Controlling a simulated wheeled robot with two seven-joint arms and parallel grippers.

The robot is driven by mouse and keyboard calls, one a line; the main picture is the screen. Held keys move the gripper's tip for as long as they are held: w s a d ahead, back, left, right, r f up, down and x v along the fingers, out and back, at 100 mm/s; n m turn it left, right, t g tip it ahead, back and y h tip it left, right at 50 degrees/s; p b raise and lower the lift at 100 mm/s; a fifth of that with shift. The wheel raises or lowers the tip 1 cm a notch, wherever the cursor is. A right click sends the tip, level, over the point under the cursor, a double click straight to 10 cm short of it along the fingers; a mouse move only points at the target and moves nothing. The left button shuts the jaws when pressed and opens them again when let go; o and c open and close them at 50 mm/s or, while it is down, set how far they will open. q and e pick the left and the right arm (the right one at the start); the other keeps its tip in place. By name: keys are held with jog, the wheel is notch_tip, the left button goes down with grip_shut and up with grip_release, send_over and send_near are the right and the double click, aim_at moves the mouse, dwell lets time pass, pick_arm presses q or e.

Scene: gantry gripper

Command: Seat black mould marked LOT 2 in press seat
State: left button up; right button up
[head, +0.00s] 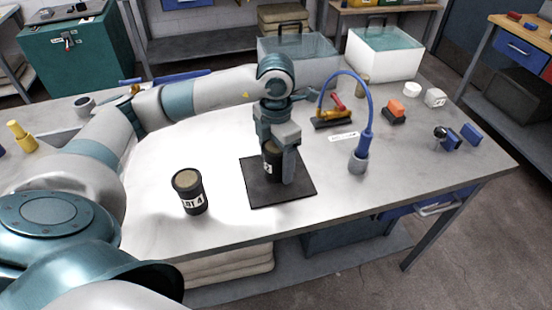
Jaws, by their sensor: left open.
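A black mould (267,160) with a pale label, on which a 2 partly shows, stands upright over a flat black square pad (300,190); I cannot tell whether this pad is the press seat. My left gripper (279,170) points down at this mould, with open fingers close around or beside it. The gripper hides much of the mould, and contact is unclear. A second black mould (189,192), labelled LOT 4, has a tan top and stands on the table left of the pad. My right gripper is not in view.
Two clear-topped bins (384,50) stand at the back. The table's front right is clear.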

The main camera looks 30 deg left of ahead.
pick_arm(q)
jog(key=shift+f, duration=0.2)
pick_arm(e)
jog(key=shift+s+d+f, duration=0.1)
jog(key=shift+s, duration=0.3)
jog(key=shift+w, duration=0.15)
pick_arm(q)
jog(key=c, duration=1.2)
jog(key=shift+c, duration=0.2)
jog(key=shift+r, duration=0.15)
